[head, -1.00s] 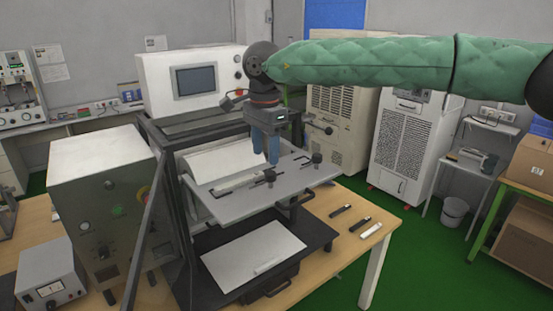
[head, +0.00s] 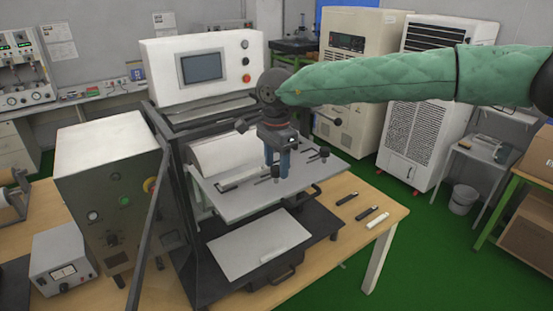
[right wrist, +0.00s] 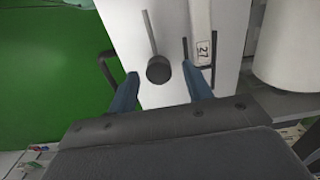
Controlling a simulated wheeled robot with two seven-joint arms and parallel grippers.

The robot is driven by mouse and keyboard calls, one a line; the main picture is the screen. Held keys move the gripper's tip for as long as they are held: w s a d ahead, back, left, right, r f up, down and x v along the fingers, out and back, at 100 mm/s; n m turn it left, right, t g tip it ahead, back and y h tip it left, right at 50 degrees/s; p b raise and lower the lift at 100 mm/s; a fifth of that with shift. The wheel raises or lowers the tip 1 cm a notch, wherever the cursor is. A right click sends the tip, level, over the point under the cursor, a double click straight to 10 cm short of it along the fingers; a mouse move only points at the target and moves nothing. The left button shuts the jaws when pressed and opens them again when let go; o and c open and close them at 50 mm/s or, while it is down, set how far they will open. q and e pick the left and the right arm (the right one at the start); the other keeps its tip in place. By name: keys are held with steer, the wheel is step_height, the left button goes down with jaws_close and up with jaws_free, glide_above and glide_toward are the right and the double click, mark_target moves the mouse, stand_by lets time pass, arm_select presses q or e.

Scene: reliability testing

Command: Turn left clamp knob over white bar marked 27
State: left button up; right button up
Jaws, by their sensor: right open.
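The left clamp knob (head: 276,173) is a small dark knob on the grey-white plate (head: 240,207) of the test machine. My right gripper (head: 279,169) points down at this knob, with its blue fingers open. In the right wrist view a round dark knob (right wrist: 158,69) shows between and slightly beyond the two open fingertips (right wrist: 161,86); contact cannot be told. The white bar marked 27 (right wrist: 203,50) lies right of that knob there. A second dark knob (head: 324,153) stands on the plate farther right. My left gripper is not in view.
A dark upright frame (head: 172,190) borders the plate on the left. A lower shelf holds a white sheet (head: 255,245). Several small bars, including a white one (head: 379,220), lie on the wooden table (head: 395,212) at the right. A white roll (right wrist: 286,45) shows in the right wrist view.

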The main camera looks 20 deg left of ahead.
steer(key=shift+s+f, duration=0.15)
steer(key=shift+s, duration=0.1)
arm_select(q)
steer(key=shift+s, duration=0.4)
arm_select(e)
steer(key=shift+w, duration=0.1)
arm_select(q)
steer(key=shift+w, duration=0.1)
arm_select(e)
steer(key=shift+w+f, duration=0.15)
steer(key=shift+c, duration=0.2)
steer(key=c, duration=0.9)
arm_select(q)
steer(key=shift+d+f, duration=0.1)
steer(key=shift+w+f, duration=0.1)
